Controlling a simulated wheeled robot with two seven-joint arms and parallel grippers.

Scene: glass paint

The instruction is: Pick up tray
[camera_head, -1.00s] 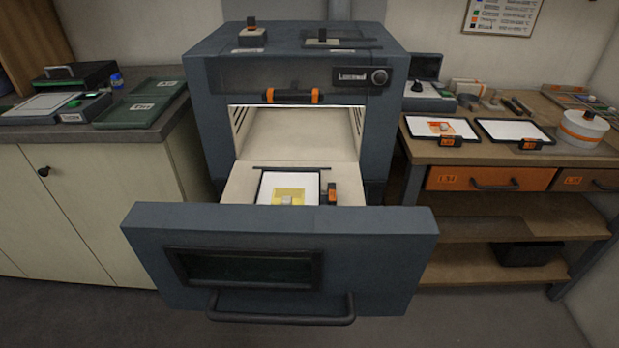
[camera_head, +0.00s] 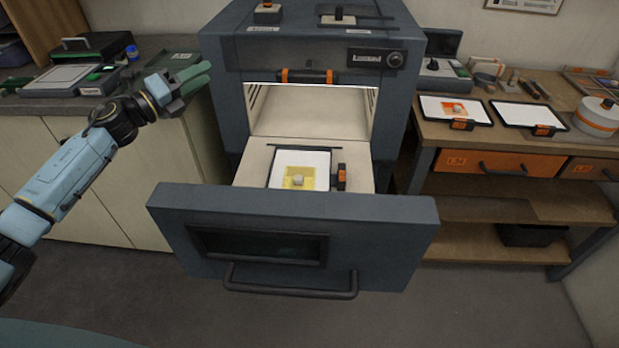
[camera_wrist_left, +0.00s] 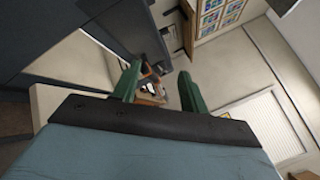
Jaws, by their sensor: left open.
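A tray (camera_head: 314,162) with a white surface lies in the pulled-out drawer of the kiln-like machine (camera_head: 222,100). A yellow square with a small pale block (camera_head: 297,181) is on it. An orange and black tab (camera_head: 341,177) sits at the tray's right edge. Two similar white trays lie on the right bench, the left one (camera_head: 437,104) with an orange piece and the right one (camera_head: 515,110) bare. My left gripper (camera_head: 208,75) has green fingers and is left of the machine, apart from the drawer tray. Its fingers are apart and empty in the left wrist view (camera_wrist_left: 160,88). My right gripper is not in view.
The drawer front (camera_head: 300,215) with its handle (camera_head: 290,290) stands between me and the drawer tray. The left counter (camera_head: 45,105) holds boxes and a green tray. A white round container (camera_head: 597,122) is on the right bench. The floor in front is clear.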

